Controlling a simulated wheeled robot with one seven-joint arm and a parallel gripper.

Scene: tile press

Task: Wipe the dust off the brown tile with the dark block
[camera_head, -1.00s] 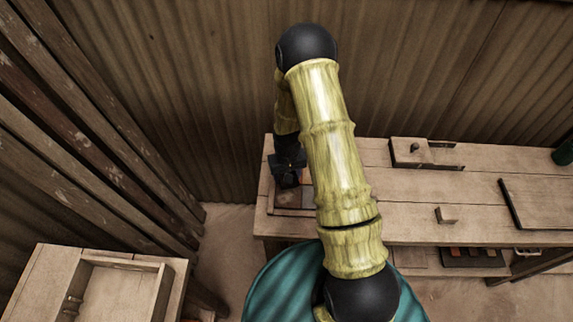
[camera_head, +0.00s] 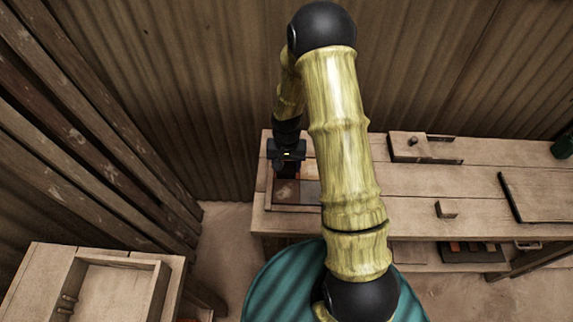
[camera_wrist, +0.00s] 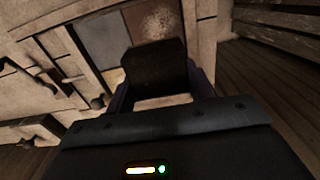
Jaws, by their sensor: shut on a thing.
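My gripper (camera_head: 287,168) is over the left end of the workbench, at the back of the tile frame. In the wrist view it is shut on the dark block (camera_wrist: 154,64), which sticks out between the fingers. The brown tile (camera_head: 286,190) lies in the frame, just in front of my gripper. In the wrist view the brown tile (camera_wrist: 134,24) shows beyond the block, with a pale speckled patch of dust on it. I cannot tell whether the block touches the tile. A grey tile (camera_head: 311,192) lies to its right, partly behind my arm.
The workbench (camera_head: 400,212) holds a wooden plane-like block (camera_head: 425,148), a small wooden block (camera_head: 446,209) and a dark-edged board (camera_head: 540,195) to the right. A corrugated wall stands close behind. A wooden tray (camera_head: 118,290) is at the lower left.

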